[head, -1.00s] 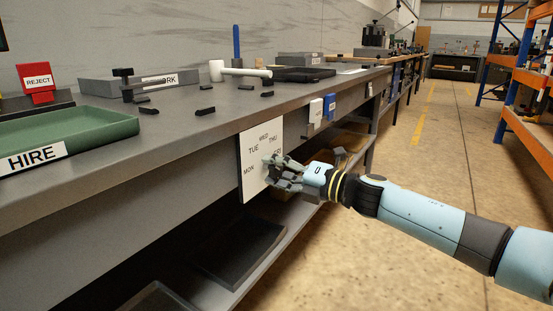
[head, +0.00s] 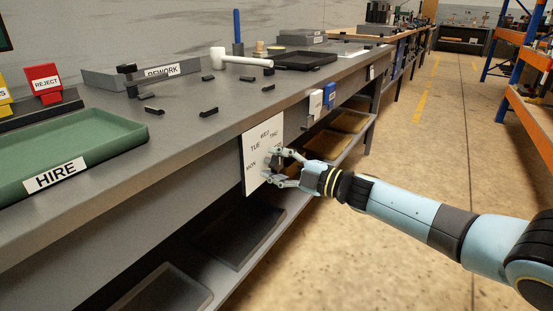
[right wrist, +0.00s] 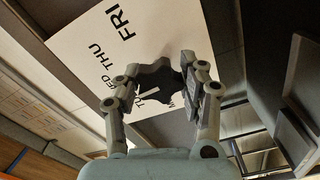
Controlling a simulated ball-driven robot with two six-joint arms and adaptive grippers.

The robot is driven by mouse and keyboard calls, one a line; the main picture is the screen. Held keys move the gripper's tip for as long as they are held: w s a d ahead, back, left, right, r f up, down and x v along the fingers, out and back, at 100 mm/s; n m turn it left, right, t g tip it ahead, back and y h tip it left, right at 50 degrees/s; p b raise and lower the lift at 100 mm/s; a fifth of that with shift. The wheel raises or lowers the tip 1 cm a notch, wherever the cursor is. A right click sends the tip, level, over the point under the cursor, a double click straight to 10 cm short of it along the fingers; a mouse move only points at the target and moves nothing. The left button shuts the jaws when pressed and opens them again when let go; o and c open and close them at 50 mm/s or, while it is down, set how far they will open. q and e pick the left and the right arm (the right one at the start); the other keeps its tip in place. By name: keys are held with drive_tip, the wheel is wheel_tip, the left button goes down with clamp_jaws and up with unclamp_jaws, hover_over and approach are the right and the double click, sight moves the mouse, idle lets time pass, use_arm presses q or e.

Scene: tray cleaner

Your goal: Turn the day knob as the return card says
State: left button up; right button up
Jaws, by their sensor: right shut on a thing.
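The day knob (head: 278,160) is dark and sits on a white day panel (head: 250,152) on the bench front. In the right wrist view the knob (right wrist: 157,82) shows as a dark lobed shape against the panel (right wrist: 165,35). The panel's printed days include MON, TUE, WED, THU and FRI. My right gripper (head: 271,167) is shut on the knob, with fingers on both sides of it, also in the right wrist view (right wrist: 160,76). No readable return card shows. My left gripper is out of view.
A white box (head: 315,105) and a blue box (head: 329,96) hang on the bench front beyond the panel. A green HIRE tray (head: 100,120), a REWORK tray (head: 105,80), a mallet (head: 240,58) and small black pieces stand on top. Shelves lie below; the aisle floor is clear.

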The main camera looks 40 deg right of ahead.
drive_tip(key=shift+m, duration=0.5)
drive_tip(key=o, duration=1.2)
drive_tip(key=v, duration=1.2)
